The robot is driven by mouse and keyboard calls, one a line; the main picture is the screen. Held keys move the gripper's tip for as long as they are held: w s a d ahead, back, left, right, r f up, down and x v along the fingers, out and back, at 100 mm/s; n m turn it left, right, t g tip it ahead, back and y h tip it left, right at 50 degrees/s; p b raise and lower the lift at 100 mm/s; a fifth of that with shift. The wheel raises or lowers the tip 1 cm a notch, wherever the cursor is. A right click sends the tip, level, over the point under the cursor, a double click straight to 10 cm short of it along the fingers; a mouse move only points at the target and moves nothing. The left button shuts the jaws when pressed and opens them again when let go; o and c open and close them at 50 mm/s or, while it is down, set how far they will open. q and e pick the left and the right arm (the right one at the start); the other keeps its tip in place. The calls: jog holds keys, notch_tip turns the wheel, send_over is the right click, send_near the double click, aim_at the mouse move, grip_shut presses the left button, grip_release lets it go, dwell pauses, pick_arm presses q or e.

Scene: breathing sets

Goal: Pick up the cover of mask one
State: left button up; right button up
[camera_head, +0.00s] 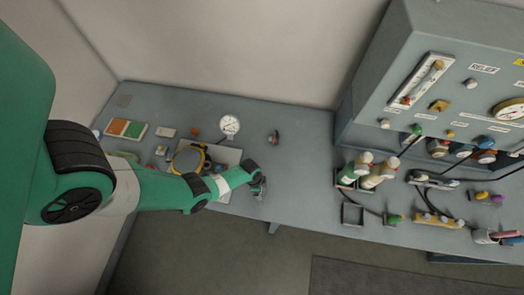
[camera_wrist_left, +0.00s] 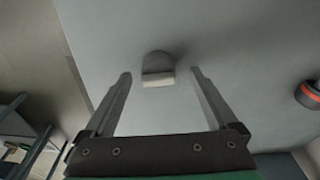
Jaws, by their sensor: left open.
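My left gripper (camera_head: 260,187) reaches over the front part of the bench, beside the panel with the round yellow-rimmed part. In the left wrist view the left gripper (camera_wrist_left: 160,74) is open, its two fingers apart and empty. A small grey rounded piece with a pale front edge (camera_wrist_left: 158,69) lies on the bench between and just beyond the fingertips, untouched. It may be the mask cover, but I cannot tell for sure. In the head view the gripper hides this spot. My right gripper is not in view.
A dark knob-like part with an orange ring (camera_wrist_left: 309,94) sits at the right in the wrist view. A white gauge (camera_head: 229,125) stands behind my arm. Bottles (camera_head: 367,172) in a rack and a large control panel (camera_head: 450,95) stand to the right.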

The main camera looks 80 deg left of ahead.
pick_arm(q)
jog(key=shift+w+f, duration=0.1)
jog(key=shift+f, duration=0.5)
jog(key=shift+r, duration=0.15)
jog(key=c, duration=1)
jog(key=shift+r, duration=0.1)
jog(key=shift+c, duration=0.2)
